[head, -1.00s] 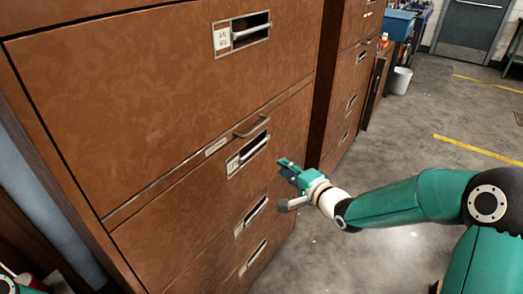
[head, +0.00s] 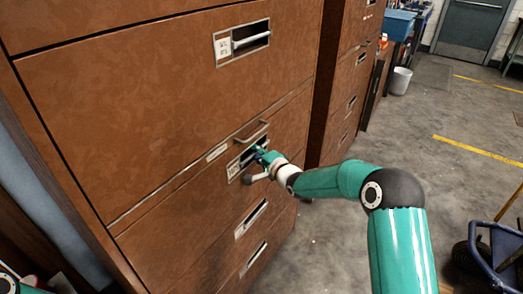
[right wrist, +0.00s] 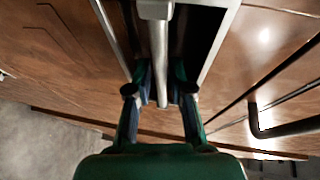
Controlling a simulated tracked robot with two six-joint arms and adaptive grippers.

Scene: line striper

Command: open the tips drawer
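A brown cabinet (head: 160,110) fills the left of the head view, with several drawers, all shut. Drawer fronts have recessed metal pulls with small labels; the text is too small to read surely, so I cannot confirm which is the tips drawer. My right gripper (head: 262,157) is at the labelled pull (head: 234,170) of the drawer below the large upper one, covering part of it. In the right wrist view, the open fingers (right wrist: 160,85) stand on either side of the metal handle bar (right wrist: 158,60), with gaps visible. My left gripper is not in view.
A thin bar handle (head: 251,131) sticks out just above the pull; a dark bar (right wrist: 285,128) also shows in the right wrist view. More pulls (head: 251,218) lie below. Open grey floor (head: 350,240) lies to the right, with a blue wheeled cart (head: 495,255) at the lower right.

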